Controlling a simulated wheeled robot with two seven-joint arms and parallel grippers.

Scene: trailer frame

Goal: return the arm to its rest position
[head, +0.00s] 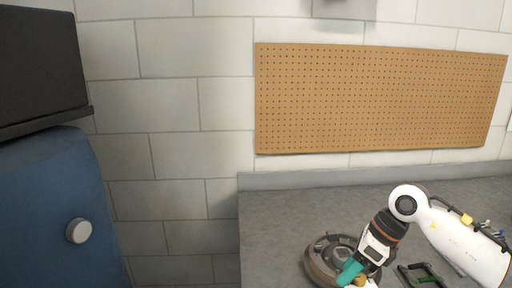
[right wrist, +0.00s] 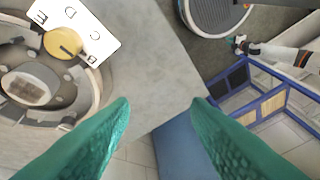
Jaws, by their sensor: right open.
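My right arm (head: 440,235) reaches in from the right in the head view, over the grey counter. My right gripper (head: 350,272) points down beside a round metal part on the counter. In the right wrist view its two teal fingers (right wrist: 162,103) are wide apart with nothing between them. Beyond them are the counter's edge and the floor. My left gripper is not in the head view. A white arm with a small teal tip (right wrist: 238,44) shows at the upper right of the right wrist view, seemingly my left; its jaws are too small to read.
The round metal part (head: 318,264) shows at left in the wrist view, with a lettered white card (right wrist: 98,42) and yellow disc (right wrist: 62,43). A green-handled item (head: 428,270) lies right on the counter (head: 275,215). A blue frame (right wrist: 262,112) stands beyond. A blue cabinet (head: 50,200) is left.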

